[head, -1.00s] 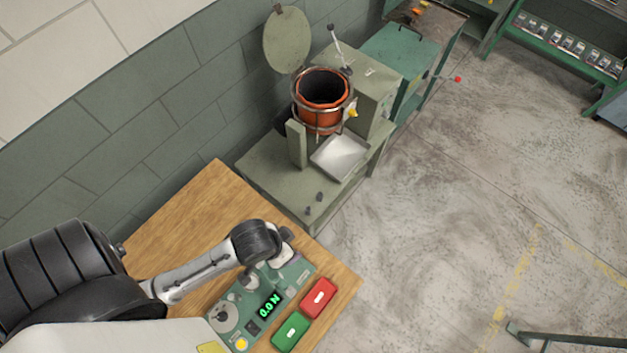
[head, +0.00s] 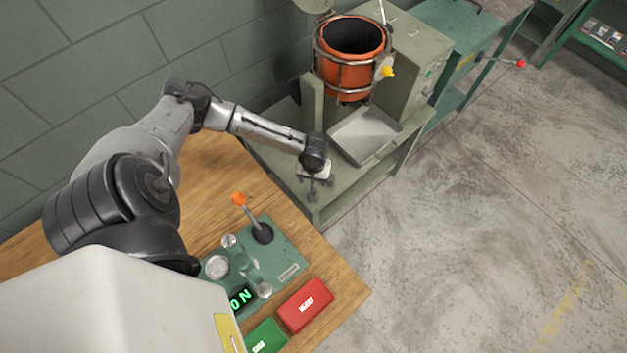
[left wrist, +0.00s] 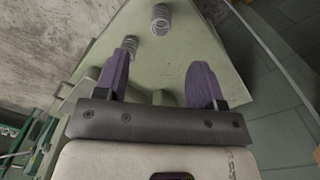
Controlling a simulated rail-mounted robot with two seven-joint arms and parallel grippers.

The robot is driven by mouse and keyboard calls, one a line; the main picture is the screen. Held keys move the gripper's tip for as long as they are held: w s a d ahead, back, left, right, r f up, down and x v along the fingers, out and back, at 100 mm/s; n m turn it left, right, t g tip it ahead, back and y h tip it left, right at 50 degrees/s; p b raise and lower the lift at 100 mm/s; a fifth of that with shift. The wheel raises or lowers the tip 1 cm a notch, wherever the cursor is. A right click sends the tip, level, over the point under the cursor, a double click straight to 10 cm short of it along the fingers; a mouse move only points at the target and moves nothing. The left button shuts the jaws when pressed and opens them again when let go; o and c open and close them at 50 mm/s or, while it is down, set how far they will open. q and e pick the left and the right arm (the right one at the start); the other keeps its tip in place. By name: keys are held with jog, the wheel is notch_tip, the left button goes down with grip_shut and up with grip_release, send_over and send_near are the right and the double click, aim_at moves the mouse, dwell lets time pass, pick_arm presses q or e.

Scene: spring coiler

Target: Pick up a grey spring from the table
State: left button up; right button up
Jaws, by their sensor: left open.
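A grey coil spring (left wrist: 160,18) stands on the pale green bench top (left wrist: 180,60) in the left wrist view. A second grey spring (left wrist: 130,44) stands near it, partly hidden by one finger. A small grey patch low between the fingers may be another coil; I cannot tell. My left gripper (left wrist: 160,85) is open and empty, its two purple fingers pointing toward the bench top, the springs toward one side. In the head view my left gripper (head: 318,184) is over the front of the bench, and it hides much of the springs there. My right gripper is not in view.
A grey metal tray (head: 365,135) and an orange caged pot (head: 350,65) stand behind the gripper. A wooden table (head: 205,165) holds a green panel (head: 285,250) with an orange-knobbed lever (head: 240,200) and a red box (head: 305,305). A wall is at the left.

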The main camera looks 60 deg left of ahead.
pick_arm(q)
jog(key=f, duration=0.3)
jog(key=f+b, duration=0.1)
jog(key=f, duration=0.1)
jog(key=a+f+b, duration=0.1)
jog(key=f, duration=0.2)
jog(key=shift+w+f, duration=0.1)
jog(key=shift+f, duration=0.25)
jog(key=f+b, duration=0.2)
jog(key=f, duration=0.2)
jog(key=shift+d+f, duration=0.15)
jog(key=shift+d, duration=0.05)
jog(key=shift+f, duration=0.55)
jog(key=c, duration=1)
